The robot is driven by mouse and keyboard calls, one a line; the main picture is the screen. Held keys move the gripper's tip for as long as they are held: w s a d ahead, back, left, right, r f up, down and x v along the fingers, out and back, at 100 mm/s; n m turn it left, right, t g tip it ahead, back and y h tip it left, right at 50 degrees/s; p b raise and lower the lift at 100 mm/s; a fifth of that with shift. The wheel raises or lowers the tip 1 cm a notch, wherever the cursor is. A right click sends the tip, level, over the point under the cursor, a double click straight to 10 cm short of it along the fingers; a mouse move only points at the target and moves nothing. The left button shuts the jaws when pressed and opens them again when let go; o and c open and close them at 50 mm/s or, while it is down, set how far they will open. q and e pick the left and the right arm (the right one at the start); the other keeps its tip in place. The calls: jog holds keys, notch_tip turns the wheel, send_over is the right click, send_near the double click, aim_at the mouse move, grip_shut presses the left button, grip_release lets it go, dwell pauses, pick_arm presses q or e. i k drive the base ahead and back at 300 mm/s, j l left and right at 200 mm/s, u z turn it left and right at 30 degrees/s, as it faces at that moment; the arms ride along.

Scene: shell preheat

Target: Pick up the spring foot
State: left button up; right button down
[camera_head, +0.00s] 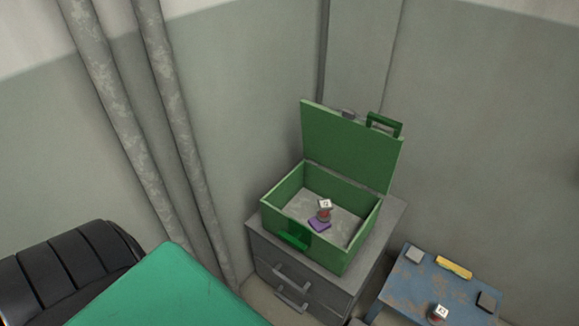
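A small item (323,213) with a reddish-brown body and a white marked cube on top is inside the open green box (330,254). A flat purple piece (319,225) lies at its foot; I cannot tell whether they are joined. I cannot tell which of these, if any, is the spring foot. Neither of my grippers is in view.
The box stands on a grey drawer cabinet (267,256), its lid (349,147) raised. The blue table also holds a yellow item (454,267), a grey block (414,254) and a dark block (487,301). A green surface (165,295) and black padded seat (65,272) are left. Pipes (175,90) run along the wall.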

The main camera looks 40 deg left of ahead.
aim_at(323, 215)
jog(key=u, duration=0.85)
